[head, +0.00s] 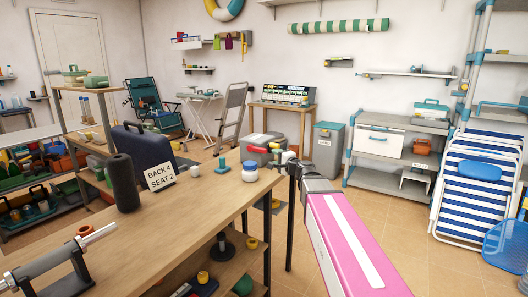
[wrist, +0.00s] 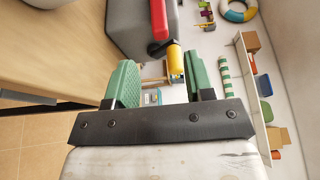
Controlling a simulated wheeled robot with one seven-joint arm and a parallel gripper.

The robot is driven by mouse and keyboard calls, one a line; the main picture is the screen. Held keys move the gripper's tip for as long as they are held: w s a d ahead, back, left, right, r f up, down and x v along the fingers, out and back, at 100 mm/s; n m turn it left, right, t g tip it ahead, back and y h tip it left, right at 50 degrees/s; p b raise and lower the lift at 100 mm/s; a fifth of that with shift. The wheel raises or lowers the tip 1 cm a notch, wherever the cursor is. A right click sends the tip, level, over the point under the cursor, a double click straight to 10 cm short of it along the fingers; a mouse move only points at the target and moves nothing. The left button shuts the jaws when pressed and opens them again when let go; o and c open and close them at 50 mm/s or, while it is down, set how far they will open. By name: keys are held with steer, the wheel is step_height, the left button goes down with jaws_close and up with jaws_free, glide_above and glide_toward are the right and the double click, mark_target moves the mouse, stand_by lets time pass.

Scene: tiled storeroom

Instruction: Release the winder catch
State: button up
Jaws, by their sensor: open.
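In the wrist view the grey body (wrist: 138,25) carries a red bar (wrist: 159,20), a dark knob (wrist: 158,48) and a yellow cylindrical piece (wrist: 175,60). Which of these is the catch I cannot tell for certain. My gripper (wrist: 163,82) is open, its green fingers apart. The yellow piece shows between the fingers, near the right one; contact is not clear. In the head view my gripper (head: 286,158) is beside the unit, partly hidden.
The wooden bench (head: 190,205) holds a white jar with a blue lid (head: 250,173), a sign (head: 159,177), a dark blue case (head: 140,145) and a black cylinder (head: 122,183). A grey bin (head: 326,152) stands behind. Tiled floor (head: 400,235) is open to the right.

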mark_target(265, 152)
steer(key=x, duration=1)
steer(key=shift+a, duration=0.1)
jaws_close()
